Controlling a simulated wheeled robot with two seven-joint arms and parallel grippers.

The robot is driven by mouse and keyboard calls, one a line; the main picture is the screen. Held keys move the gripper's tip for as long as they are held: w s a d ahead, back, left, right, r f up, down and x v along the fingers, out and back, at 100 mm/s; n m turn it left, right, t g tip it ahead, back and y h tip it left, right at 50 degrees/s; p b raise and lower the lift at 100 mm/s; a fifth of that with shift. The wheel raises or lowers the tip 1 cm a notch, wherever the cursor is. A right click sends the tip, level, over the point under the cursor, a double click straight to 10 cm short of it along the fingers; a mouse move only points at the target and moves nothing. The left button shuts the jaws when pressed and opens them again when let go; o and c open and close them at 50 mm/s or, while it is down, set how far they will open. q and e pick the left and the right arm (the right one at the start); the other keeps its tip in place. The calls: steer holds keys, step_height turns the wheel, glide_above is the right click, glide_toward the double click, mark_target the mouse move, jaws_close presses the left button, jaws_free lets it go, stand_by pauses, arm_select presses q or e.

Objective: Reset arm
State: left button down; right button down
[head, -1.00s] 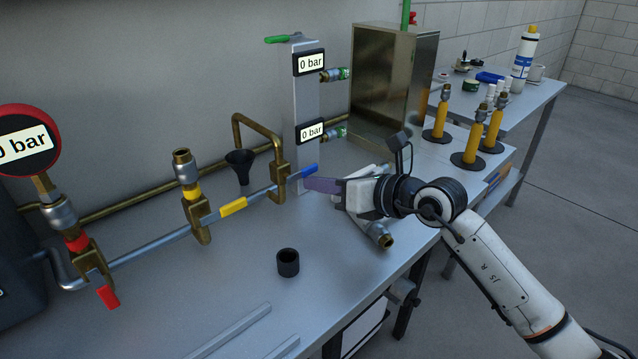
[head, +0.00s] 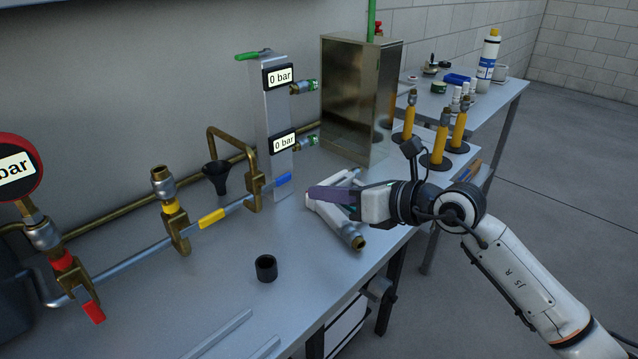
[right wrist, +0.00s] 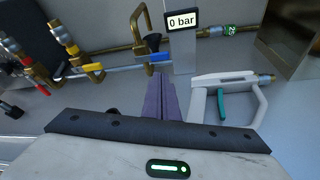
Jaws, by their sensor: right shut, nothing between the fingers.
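My right arm comes in from the right in the head view. My right gripper (head: 322,193) is shut and empty, its purple fingers together and pointing left above the workbench. In the right wrist view the shut fingers (right wrist: 160,98) point away toward the pipe. The blue valve handle (head: 284,180) is just beyond the fingertips in the head view, with a gap between. A white tool with a brass-ended fitting (head: 335,218) lies on the bench below and beside the gripper, partly hidden by it. The right wrist view shows its white frame and teal lever (right wrist: 221,104). My left gripper is not in view.
A pipe with yellow (head: 212,218) and red (head: 93,312) valve handles runs along the wall. A panel with two 0 bar displays (head: 278,76) stands behind. A black cup (head: 266,268), a metal box (head: 350,100) and several yellow tubes (head: 440,137) stand around. The front bench is mostly clear.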

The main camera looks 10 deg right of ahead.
steer(key=s+a+r+m+t+y, duration=0.2)
steer(key=s+a+r+m+y, duration=0.15)
steer(key=s+r, duration=0.25)
steer(key=s+d+r+m+t+h, duration=0.1)
steer(key=d+r+m+t, duration=0.5)
steer(key=m, duration=0.4)
steer(key=s+d+f+m+g+h, duration=0.1)
steer(key=s+d+f+m+h, duration=0.3)
steer(key=d+f+m+h, duration=1.45)
steer(key=s+a+f+m+g+y, duration=0.2)
steer(key=s+f+m+g, duration=0.3)
steer(key=s+f, duration=0.2)
steer(key=s+a+f+m+g+y, duration=0.1)
steer(key=s+a+f+g+y, duration=0.25)
steer(key=s, duration=0.55)
steer(key=s+a+f+m+g+y, duration=0.1)
steer(key=s+a+f+g, duration=0.1)
steer(key=s+f+g, duration=0.6)
steer(key=w+a+f+t+y, duration=0.1)
steer(key=w+a+f+t, duration=0.2)
steer(key=a+f+t, duration=0.2)
step_height(320, 180, down, 6)
steer(key=t, duration=0.3)
steer(key=shift+y, duration=0.35)
